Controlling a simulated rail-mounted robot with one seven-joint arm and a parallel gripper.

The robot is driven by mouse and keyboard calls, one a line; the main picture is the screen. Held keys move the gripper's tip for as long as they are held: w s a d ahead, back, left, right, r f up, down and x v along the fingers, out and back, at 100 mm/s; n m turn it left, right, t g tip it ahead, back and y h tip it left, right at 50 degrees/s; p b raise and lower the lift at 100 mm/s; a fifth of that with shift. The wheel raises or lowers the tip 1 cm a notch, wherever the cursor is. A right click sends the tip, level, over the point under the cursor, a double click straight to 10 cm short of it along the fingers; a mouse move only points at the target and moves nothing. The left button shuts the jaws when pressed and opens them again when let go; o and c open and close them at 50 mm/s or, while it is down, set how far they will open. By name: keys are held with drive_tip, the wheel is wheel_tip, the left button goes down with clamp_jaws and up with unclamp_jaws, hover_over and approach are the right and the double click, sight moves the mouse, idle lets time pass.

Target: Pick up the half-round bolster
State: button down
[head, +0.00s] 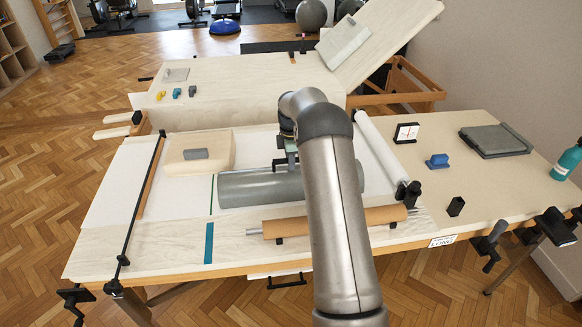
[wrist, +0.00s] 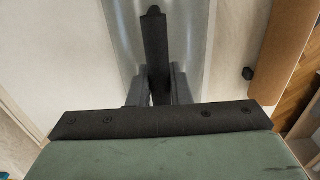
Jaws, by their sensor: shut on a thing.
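The half-round bolster (head: 250,188) is a long grey rounded roll lying crosswise on the white sheet of the near table. It also shows in the wrist view (wrist: 192,45), running away under my gripper. My gripper (wrist: 158,88) is above the bolster, its fingers closed around a dark upright strip (wrist: 154,42) over the grey surface, apparently a strap or handle of the bolster. In the head view my arm hides the bolster's right part and most of the gripper (head: 290,166). I cannot see a gap between bolster and table.
A cream cushion (head: 197,160) with a small grey block lies behind left. A tan roll (head: 340,222) lies in front, beside the bolster. A black rail (head: 142,200) is at left; a white roll (head: 384,150), clock (head: 406,132) and blue block (head: 437,160) are at right.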

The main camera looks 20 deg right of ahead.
drive_tip(key=shift+w+r+b, duration=0.1)
drive_tip(key=shift+r+b, duration=0.3)
drive_tip(key=shift+r, duration=0.95)
drive_tip(key=s+d+r+b, duration=0.3)
drive_tip(key=s+r, duration=0.7)
drive_tip(key=s, duration=0.3)
drive_tip(key=shift+s+d+r, duration=0.2)
drive_tip(key=shift+s+d, duration=0.1)
drive_tip(key=shift+s, duration=0.05)
drive_tip(key=c, duration=2)
unclamp_jaws()
clamp_jaws()
